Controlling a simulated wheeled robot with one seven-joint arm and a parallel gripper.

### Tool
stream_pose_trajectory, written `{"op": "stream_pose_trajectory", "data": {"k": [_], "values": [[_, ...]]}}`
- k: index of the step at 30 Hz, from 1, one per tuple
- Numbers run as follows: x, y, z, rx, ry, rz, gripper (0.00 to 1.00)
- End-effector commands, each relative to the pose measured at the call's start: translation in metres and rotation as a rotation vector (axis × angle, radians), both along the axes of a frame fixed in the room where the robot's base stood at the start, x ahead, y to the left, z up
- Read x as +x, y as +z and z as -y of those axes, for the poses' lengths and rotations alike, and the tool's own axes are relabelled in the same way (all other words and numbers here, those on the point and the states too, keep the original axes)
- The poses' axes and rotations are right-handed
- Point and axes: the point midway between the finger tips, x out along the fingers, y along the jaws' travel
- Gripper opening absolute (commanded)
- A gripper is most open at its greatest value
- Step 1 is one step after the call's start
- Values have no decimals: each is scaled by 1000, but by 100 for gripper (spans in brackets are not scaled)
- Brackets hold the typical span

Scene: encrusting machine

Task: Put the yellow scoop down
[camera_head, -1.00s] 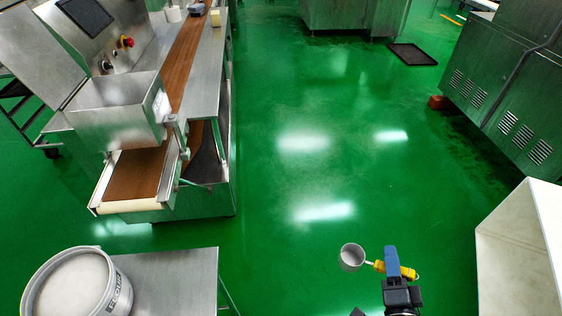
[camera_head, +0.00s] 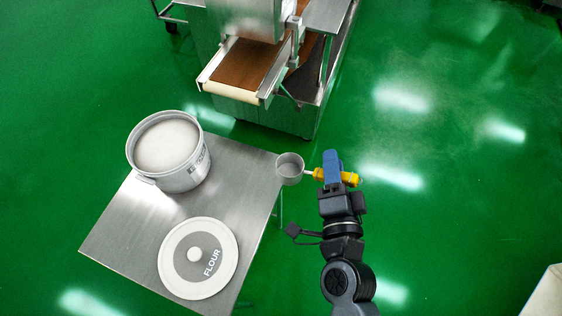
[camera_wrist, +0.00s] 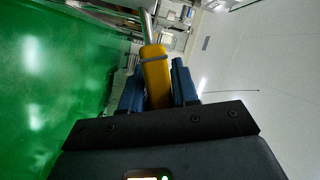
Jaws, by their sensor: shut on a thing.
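The yellow scoop has a round grey metal cup (camera_head: 290,167) and a yellow handle (camera_head: 350,179). My gripper (camera_head: 332,170) is shut on the handle, with its blue fingers on either side of it. In the wrist view the yellow handle (camera_wrist: 156,76) stands between the two blue fingers, and the cup is mostly out of sight. In the head view the cup is at the right edge of the steel table (camera_head: 140,220), and the gripper is to the right of the table over the floor. I cannot tell the cup's height over the table.
An open flour tub (camera_head: 170,150) stands at the table's back. Its round lid (camera_head: 198,258) lies near the front. The table is bare between and left of them. A machine with a brown conveyor belt (camera_head: 250,67) stands behind. Green floor is clear to the right.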

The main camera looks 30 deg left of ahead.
Motion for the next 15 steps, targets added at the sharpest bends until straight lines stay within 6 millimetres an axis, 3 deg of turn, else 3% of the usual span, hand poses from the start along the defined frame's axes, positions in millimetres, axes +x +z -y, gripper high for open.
{"op": "stream_pose_trajectory", "data": {"k": [2,7,11,15], "values": [[-5,11,-15,3,38,1,0],[-11,17,-31,3,72,-2,0],[-12,9,-48,0,81,-2,0],[-13,-8,-78,1,83,-3,0]]}}
